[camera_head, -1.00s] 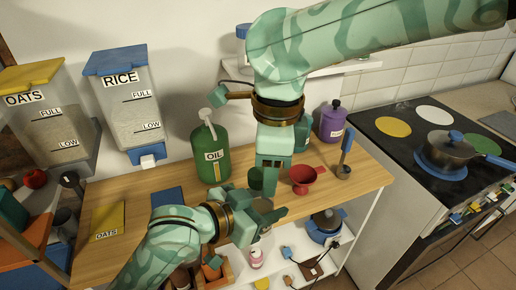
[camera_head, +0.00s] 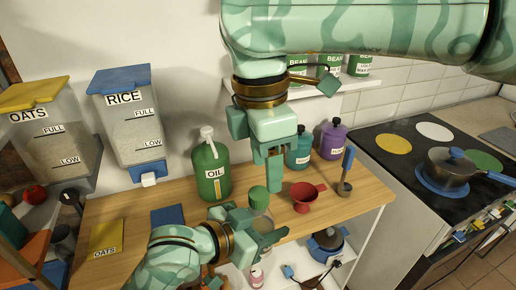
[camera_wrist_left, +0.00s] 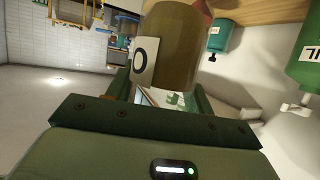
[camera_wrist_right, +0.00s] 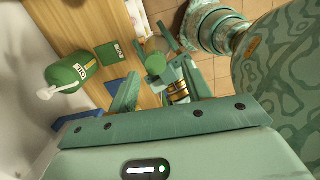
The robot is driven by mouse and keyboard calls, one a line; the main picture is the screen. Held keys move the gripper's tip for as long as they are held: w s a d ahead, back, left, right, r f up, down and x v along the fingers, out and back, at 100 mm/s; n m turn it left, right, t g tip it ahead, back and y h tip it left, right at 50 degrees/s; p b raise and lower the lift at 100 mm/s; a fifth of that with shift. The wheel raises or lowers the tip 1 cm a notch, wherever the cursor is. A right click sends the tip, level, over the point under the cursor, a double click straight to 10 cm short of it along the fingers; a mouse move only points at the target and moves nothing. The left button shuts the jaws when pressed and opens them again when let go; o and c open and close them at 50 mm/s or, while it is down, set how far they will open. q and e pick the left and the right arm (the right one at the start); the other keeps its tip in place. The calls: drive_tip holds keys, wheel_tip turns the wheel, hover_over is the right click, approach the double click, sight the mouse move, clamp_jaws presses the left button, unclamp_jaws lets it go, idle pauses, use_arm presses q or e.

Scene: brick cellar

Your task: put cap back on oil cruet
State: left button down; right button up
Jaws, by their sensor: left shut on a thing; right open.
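The oil cruet (camera_head: 261,222) is a small clear vessel at the front of the wooden counter. My left gripper (camera_head: 262,236) is shut around its body. In the left wrist view the cruet (camera_wrist_left: 180,50) looks olive-brown with a white label. The green ribbed cap (camera_head: 258,197) sits on top of the cruet; how tightly it is seated I cannot tell. In the right wrist view the cap (camera_wrist_right: 155,63) also shows on the cruet's top. My right gripper (camera_head: 268,170) is open and empty, above and slightly right of the cap, apart from it.
A large green OIL bottle (camera_head: 211,172) with a white pump stands behind left. A red funnel (camera_head: 304,198) and an upright blue-handled ladle (camera_head: 347,172) are close on the right. Teal (camera_head: 299,153) and purple (camera_head: 331,141) containers stand behind them. The stove (camera_head: 400,165) is farther right.

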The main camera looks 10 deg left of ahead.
sight(258, 193)
drive_tip(key=n, duration=0.6)
drive_tip(key=shift+w+a+r, duration=0.1)
drive_tip(key=shift+a+r, duration=0.25)
drive_tip(key=n, duration=0.5)
drive_tip(key=shift+a+r+y, duration=0.15)
drive_tip(key=shift+r+y, duration=0.1)
drive_tip(key=shift+y, duration=0.05)
drive_tip(key=n, duration=0.3)
drive_tip(key=shift+w+a+r, duration=0.1)
drive_tip(key=shift+w+r, duration=0.05)
drive_tip(key=shift+r, duration=0.05)
drive_tip(key=shift+f, duration=4.05)
drive_tip(key=c, duration=1.1)
clamp_jaws()
